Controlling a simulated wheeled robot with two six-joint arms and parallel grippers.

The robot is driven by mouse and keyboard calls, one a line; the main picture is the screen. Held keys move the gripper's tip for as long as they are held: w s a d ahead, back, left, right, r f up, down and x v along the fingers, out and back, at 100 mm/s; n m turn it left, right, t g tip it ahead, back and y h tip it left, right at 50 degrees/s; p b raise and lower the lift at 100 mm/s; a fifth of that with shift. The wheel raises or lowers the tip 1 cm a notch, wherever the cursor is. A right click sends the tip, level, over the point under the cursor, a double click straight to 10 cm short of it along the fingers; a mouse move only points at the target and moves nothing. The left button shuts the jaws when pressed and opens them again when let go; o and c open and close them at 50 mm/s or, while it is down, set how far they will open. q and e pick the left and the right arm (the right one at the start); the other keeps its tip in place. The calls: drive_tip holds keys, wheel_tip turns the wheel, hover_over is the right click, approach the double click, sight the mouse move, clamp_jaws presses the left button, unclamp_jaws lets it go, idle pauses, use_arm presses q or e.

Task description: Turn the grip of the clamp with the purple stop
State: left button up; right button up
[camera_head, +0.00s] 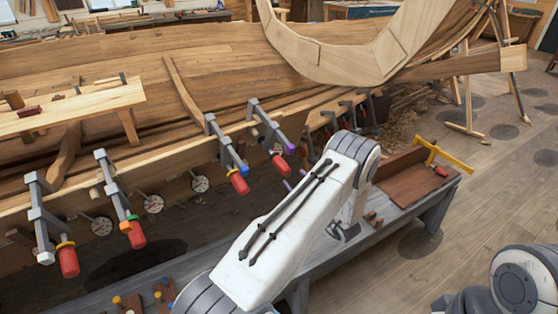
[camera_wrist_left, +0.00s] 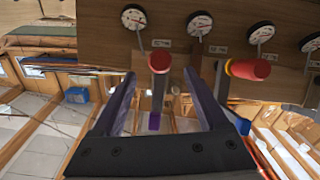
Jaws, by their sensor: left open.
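The clamp with the purple stop (camera_head: 290,149) hangs on the hull's edge plank, right of the clamp with the blue stop (camera_head: 243,170). Its red grip (camera_head: 280,163) points down toward me. My left gripper (camera_head: 295,179) shows only as purple fingertips just below that grip; my white arm hides the rest. In the left wrist view, my left gripper (camera_wrist_left: 160,77) is open, with one finger on each side of the red grip (camera_wrist_left: 158,62). I see no clear contact. The purple stop (camera_wrist_left: 154,121) shows between the fingers. My right gripper is out of view.
Two more red-grip clamps (camera_head: 68,262) (camera_head: 136,235) hang at the left. Round dials (camera_head: 200,184) sit on the plank by the clamps. The blue-stop clamp's grip (camera_wrist_left: 250,69) is close beside my finger. A grey bench (camera_head: 420,205) carries a yellow-framed tool (camera_head: 445,156).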

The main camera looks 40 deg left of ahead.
sight(280, 165)
use_arm(q)
drive_tip(key=p+x, duration=0.2)
drive_tip(key=x, duration=0.8)
drive_tip(key=shift+a, duration=0.15)
drive_tip(key=shift+w, duration=0.1)
clamp_jaws()
